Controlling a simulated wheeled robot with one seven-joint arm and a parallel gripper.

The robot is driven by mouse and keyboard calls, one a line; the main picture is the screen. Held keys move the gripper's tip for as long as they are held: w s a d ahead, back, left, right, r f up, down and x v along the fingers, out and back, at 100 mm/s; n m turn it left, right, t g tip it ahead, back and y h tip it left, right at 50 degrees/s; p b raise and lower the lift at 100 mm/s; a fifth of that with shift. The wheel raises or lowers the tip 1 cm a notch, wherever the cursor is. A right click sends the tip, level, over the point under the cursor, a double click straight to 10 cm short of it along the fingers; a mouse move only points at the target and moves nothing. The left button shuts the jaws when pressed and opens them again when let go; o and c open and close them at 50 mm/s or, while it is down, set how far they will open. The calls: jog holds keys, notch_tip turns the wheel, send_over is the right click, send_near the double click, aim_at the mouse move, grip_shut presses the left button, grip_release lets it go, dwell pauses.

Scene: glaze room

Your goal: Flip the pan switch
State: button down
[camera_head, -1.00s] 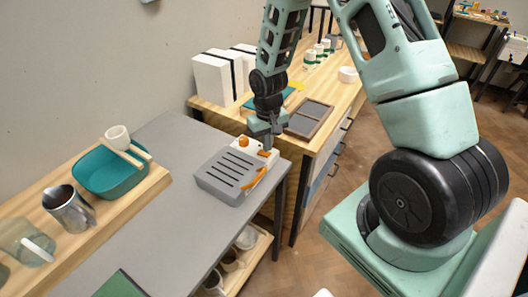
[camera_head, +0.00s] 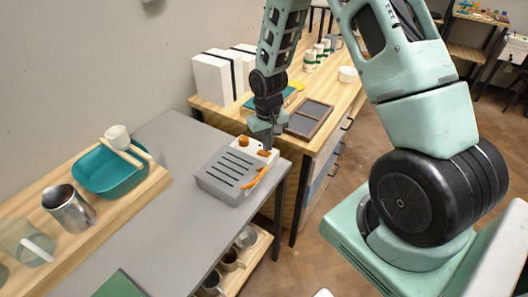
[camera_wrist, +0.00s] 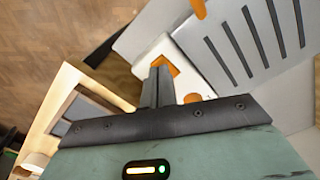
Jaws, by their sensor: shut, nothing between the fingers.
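The device has a grey slotted pan (camera_head: 230,176) and a white body (camera_head: 265,147), and sits at the right end of the grey table. An orange switch (camera_head: 263,153) is on the white body, with an orange knob (camera_head: 243,141) to its left and an orange handle (camera_head: 255,179) along the pan's right side. My gripper (camera_head: 267,147) is shut and empty, pointing down at the white body beside the switch. In the wrist view its fingertips (camera_wrist: 158,80) overlap the edge of the orange switch (camera_wrist: 169,66); I cannot tell whether they touch.
The grey table (camera_head: 160,215) is mostly clear left of the device. A wooden shelf at left holds a teal basin (camera_head: 100,180) and a metal pitcher (camera_head: 68,210). A wooden bench behind carries white boxes (camera_head: 212,80) and a dark framed tray (camera_head: 309,118).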

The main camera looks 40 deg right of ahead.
jog(key=shift+f+b, duration=0.5)
jog(key=shift+f, duration=0.3)
jog(key=shift+r, duration=0.1)
dwell(0.3)
jog(key=shift+r+p, duration=2.9)
jog(key=shift+r, duration=0.6)
jog(key=shift+f, duration=0.1)
